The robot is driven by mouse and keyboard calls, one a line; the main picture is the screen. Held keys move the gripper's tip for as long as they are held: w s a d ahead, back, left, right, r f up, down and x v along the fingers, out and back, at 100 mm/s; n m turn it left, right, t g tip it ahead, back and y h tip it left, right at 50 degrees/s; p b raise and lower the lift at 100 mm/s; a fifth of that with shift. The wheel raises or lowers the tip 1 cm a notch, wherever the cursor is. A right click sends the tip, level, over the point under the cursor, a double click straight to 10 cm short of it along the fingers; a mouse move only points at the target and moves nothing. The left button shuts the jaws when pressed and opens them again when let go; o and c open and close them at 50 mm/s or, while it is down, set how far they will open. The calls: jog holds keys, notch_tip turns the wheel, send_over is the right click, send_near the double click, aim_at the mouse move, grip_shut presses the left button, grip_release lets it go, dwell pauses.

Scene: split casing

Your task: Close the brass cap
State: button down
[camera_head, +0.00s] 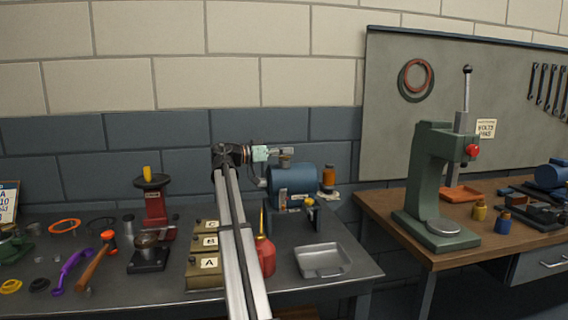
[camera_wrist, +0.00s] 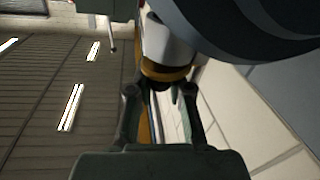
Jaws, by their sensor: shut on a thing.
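The blue casing (camera_head: 293,181) stands at the back of the grey bench. My gripper (camera_head: 284,152) reaches in from the left just above its top, pointing right. In the wrist view my gripper (camera_wrist: 158,88) is shut on the brass cap (camera_wrist: 166,72), which shows as a brass-coloured band at the fingertips. A pale cylindrical part (camera_wrist: 168,45) adjoins the band. The dark curved side of the casing (camera_wrist: 250,25) fills the upper right. In the head view the cap is small and mostly hidden by the gripper. I cannot tell how far the cap is turned.
An orange bottle (camera_head: 328,178) stands right of the casing. A red oil can (camera_head: 265,252), lettered boxes (camera_head: 206,264) and a metal tray (camera_head: 322,261) lie in front. A green press (camera_head: 432,180) stands on the wooden bench at right.

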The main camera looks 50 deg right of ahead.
jog(key=shift+s+a+f+m+b, duration=0.2)
jog(key=shift+f+m+b, duration=0.2)
jog(key=shift+m+b, duration=0.85)
jog(key=c, duration=1.1)
grip_release()
jog(key=shift+o, duration=0.2)
jog(key=shift+a, duration=0.1)
jog(key=v, duration=1.1)
jog(key=shift+w+a+f, duration=0.2)
jog(key=shift+w+a, duration=0.1)
